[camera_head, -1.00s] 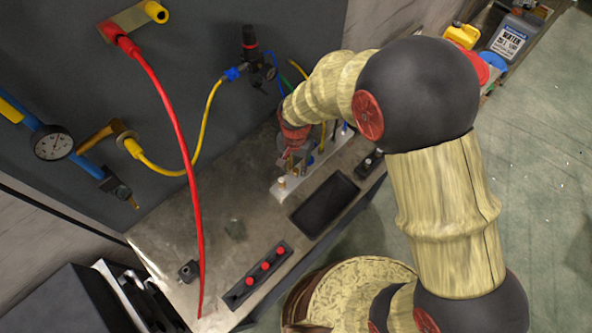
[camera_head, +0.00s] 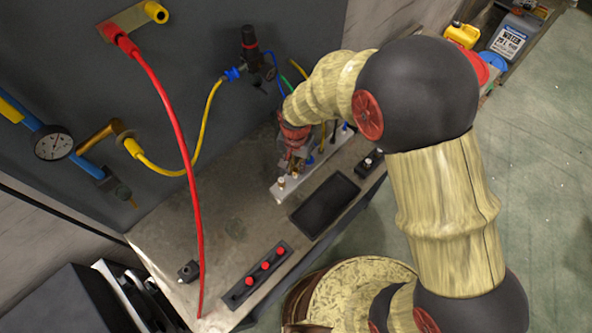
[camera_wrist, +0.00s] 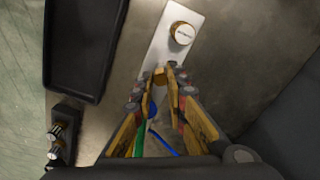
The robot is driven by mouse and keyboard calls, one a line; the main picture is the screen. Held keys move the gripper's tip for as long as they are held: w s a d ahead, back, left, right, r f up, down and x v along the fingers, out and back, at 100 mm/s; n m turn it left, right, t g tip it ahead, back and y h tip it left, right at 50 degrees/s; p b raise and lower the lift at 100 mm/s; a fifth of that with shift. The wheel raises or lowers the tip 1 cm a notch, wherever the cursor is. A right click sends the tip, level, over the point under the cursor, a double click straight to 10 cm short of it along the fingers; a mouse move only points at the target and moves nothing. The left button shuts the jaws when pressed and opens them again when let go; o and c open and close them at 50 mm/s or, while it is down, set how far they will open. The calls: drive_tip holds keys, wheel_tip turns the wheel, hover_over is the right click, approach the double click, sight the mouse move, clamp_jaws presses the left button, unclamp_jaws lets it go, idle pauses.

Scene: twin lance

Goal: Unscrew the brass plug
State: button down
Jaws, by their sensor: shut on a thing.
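A white manifold strip (camera_head: 312,170) lies on the bench, and it also shows in the wrist view (camera_wrist: 172,50). My gripper (camera_head: 293,160) points down over it. In the wrist view my gripper's fingers (camera_wrist: 165,76) come together on a small brass plug (camera_wrist: 159,78), which they largely hide. A round brass cap (camera_wrist: 182,33) with a pale, lettered top sits farther along the strip, apart from the fingers. In the head view, small brass fittings (camera_head: 281,183) stand at the strip's near end. The lettering is too small to read.
A black tray (camera_head: 325,203) lies beside the strip. A panel with red buttons (camera_head: 265,267) is nearer. A red hose (camera_head: 180,140) and a yellow hose (camera_head: 207,120) hang from the back wall. Green and blue tubes (camera_wrist: 150,140) run below the fingers.

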drive_tip(key=n, duration=0.6)
drive_tip(key=shift+w+a+r, duration=0.1)
drive_tip(key=shift+r, duration=0.05)
drive_tip(key=n, duration=0.6)
drive_tip(key=shift+n+p, duration=0.3)
drive_tip(key=shift+p, duration=0.1)
drive_tip(key=n, duration=0.6)
drive_tip(key=shift+w+r, duration=0.1)
drive_tip(key=n, duration=0.5)
drive_tip(key=shift+a+n+p, duration=0.1)
drive_tip(key=shift+n+p, duration=0.2)
drive_tip(key=shift+n, duration=0.1)
drive_tip(key=c, duration=2)
unclamp_jaws()
drive_tip(key=shift+o, duration=0.2)
